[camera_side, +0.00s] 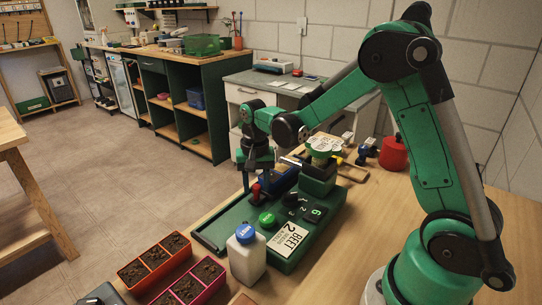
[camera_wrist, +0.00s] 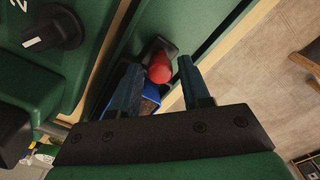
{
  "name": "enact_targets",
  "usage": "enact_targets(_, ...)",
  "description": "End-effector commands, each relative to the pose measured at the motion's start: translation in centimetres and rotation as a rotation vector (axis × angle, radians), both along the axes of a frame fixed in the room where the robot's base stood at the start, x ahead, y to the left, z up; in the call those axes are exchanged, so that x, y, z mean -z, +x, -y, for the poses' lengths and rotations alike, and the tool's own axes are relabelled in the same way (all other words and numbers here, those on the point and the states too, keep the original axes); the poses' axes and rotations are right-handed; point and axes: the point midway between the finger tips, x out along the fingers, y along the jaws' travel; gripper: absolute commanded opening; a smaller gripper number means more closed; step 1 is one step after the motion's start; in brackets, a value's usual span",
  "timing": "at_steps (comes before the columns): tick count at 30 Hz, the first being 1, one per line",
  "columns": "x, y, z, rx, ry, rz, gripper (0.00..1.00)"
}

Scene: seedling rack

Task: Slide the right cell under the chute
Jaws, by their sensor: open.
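The green seeding machine (camera_side: 235,213) stands on the bench, with a dial and a "BEET 2 SEEDS A CELL" card (camera_side: 288,240). A blue tray (camera_side: 278,178) sits at its far side; brown soil shows in it in the wrist view (camera_wrist: 150,94). A red knob (camera_side: 256,191) on a dark base stands beside the blue tray. My gripper (camera_side: 258,166) is above the knob, pointing down. In the wrist view its open fingers (camera_wrist: 159,66) appear on either side of the red knob (camera_wrist: 160,70), without clear contact. The chute's outlet is hidden; the seed hopper (camera_side: 325,147) shows on top.
Orange (camera_side: 134,287) and pink (camera_side: 199,298) trays of soil cells lie at the front left. A red can (camera_side: 394,155) and small tools lie behind the machine. The machine's left track is clear.

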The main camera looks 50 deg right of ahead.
Motion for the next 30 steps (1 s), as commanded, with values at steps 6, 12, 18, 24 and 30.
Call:
enact_targets(6,-0.03,0.0,0.0,0.0,0.0,0.0,0.0)
enact_targets(12,-0.05,0.0,0.0,0.0,0.0,0.0,0.0)
enact_targets(18,-0.06,-0.01,0.0,0.0,0.0,0.0,0.0)
enact_targets(24,-0.07,-0.01,0.0,0.0,-0.001,-0.001,0.0)
enact_targets(30,-0.08,-0.01,0.0,0.0,0.0,-0.001,0.0)
